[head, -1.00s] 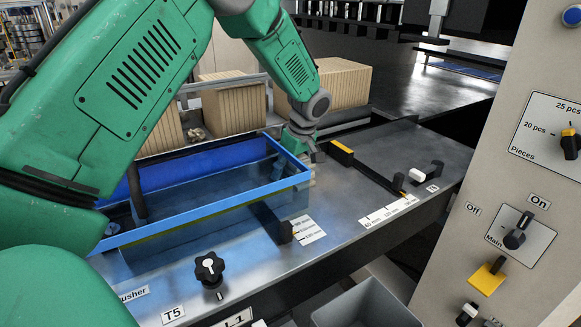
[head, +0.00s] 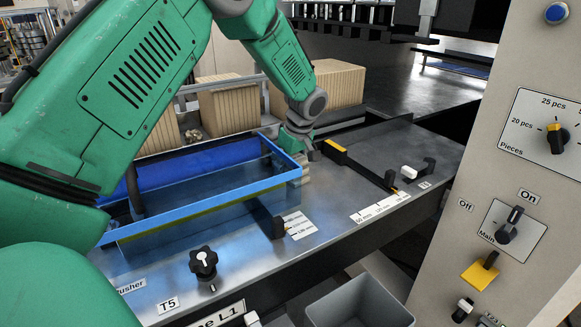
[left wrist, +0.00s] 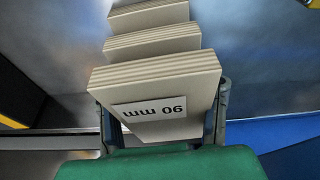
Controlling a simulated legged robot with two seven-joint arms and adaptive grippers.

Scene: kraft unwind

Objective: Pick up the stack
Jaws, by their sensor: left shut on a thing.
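In the left wrist view a pale, layered stack (left wrist: 155,84) with a label that reads "90 mm" upside down sits between the two fingers of my left gripper (left wrist: 165,112). The fingers lie along its two sides and are shut on it. Two similar pale stacks (left wrist: 152,42) stand in a row beyond it. In the head view my left gripper (head: 301,153) is low at the right end of the blue-rimmed guard. The held stack is mostly hidden there. My right gripper is not in view.
The blue-rimmed clear guard (head: 225,205) is close to the left of the gripper. A black and yellow bar (head: 355,165) lies to the right on the metal table. Large kraft stacks (head: 230,106) stand behind. A grey bin (head: 360,303) is below the front edge.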

